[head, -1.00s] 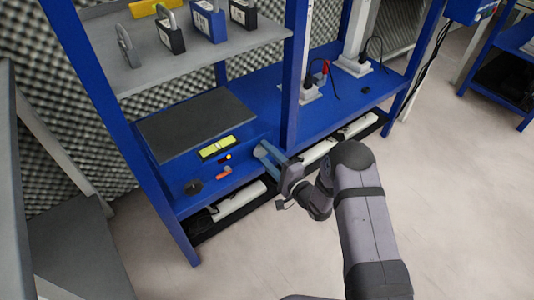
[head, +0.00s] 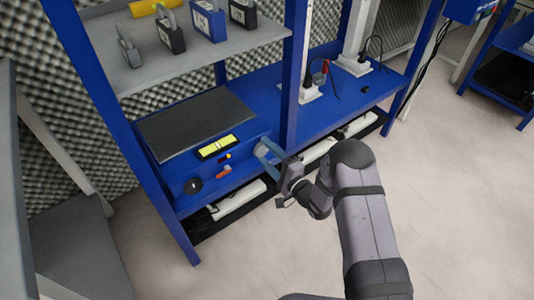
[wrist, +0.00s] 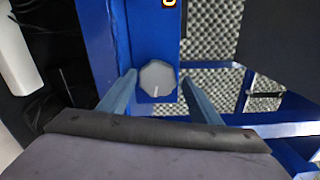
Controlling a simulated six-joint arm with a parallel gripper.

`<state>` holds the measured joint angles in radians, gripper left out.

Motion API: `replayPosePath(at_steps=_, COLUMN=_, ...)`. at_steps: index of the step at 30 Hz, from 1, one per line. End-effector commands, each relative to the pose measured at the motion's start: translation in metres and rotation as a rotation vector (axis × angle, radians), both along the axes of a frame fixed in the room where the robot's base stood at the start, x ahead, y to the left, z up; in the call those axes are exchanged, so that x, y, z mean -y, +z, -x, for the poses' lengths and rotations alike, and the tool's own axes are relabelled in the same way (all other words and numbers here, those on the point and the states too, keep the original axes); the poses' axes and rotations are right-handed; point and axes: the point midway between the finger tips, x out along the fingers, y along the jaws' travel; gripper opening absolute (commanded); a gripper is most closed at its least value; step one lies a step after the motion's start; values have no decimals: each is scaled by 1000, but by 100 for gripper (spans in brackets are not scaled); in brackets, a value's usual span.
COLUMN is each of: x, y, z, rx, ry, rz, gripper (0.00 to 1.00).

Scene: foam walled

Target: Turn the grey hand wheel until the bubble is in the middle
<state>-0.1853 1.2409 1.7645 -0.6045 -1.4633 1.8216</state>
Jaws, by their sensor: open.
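The grey hand wheel (wrist: 157,76) shows in the wrist view as a faceted disc with a pale mark near its lower edge, on a blue panel. My gripper (wrist: 158,84) is open, with one finger to each side of the wheel; I cannot tell whether either touches it. The yellow level vial (head: 217,146) lies at the front edge of the dark plate (head: 190,120). The bubble is too small to make out.
A black knob (head: 193,186) and a red handle (head: 223,172) sit on the front left of my gripper. A blue upright (head: 294,90) stands close behind it. Padlocks (head: 208,22) stand on the shelf above. The floor in front is clear.

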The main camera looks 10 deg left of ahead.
Motion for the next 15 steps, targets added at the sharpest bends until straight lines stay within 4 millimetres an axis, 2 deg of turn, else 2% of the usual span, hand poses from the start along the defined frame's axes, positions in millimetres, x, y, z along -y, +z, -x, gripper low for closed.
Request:
replayPosePath(at_steps=1, x=0, y=-6, z=2, rx=-12, ry=0, rz=8, gripper=65)
replayPosePath(at_steps=7, x=10, y=-6, z=11, rx=-19, ry=-2, rz=9, gripper=65)
replayPosePath(at_steps=15, x=35, y=-4, z=35, rx=-18, ry=-4, rz=8, gripper=65)
